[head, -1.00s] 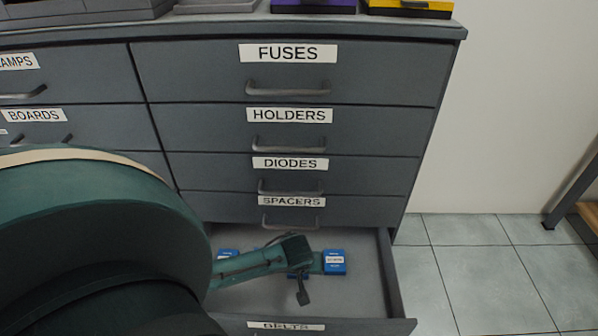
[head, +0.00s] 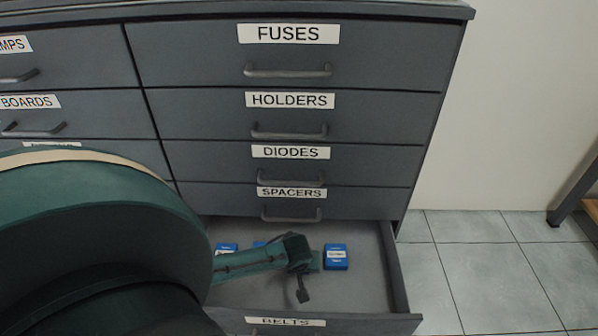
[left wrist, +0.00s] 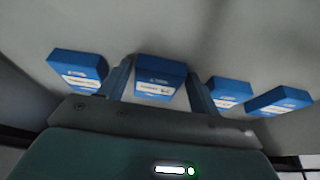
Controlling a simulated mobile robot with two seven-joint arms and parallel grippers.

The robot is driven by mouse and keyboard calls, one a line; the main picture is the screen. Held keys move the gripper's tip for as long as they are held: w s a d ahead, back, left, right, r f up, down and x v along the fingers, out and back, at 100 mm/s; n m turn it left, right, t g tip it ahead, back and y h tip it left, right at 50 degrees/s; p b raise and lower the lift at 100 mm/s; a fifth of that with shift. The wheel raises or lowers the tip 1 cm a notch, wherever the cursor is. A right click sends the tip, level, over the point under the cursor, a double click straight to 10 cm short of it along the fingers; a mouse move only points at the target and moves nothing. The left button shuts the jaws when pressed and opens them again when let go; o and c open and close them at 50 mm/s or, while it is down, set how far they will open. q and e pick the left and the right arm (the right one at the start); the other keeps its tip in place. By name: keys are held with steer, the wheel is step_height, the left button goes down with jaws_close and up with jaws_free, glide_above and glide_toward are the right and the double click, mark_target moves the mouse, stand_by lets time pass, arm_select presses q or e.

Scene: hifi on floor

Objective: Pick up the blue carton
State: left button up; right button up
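Several blue cartons lie in the open drawer labelled BELTS. In the head view one carton (head: 336,257) is right of my left gripper (head: 300,268), another (head: 226,248) is at the left, and a sliver of one (head: 259,243) shows behind my arm. In the left wrist view, one carton (left wrist: 160,78) sits between the two fingers of my left gripper (left wrist: 160,80). The fingers are apart, one on each side of it; I cannot tell whether they touch it. Other cartons are at the left (left wrist: 78,70) and right (left wrist: 230,93), (left wrist: 280,101). My right gripper is not in view.
The open drawer (head: 365,290) has a grey floor and low walls around my gripper. Shut drawers with handles, the lowest labelled SPACERS (head: 291,193), rise right above it. Tiled floor (head: 490,275) is free to the right. My large arm link covers the lower left.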

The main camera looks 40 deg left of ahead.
arm_select(q)
steer(key=c, duration=0.6)
steer(key=shift+r, duration=0.1)
steer(key=shift+c, duration=0.2)
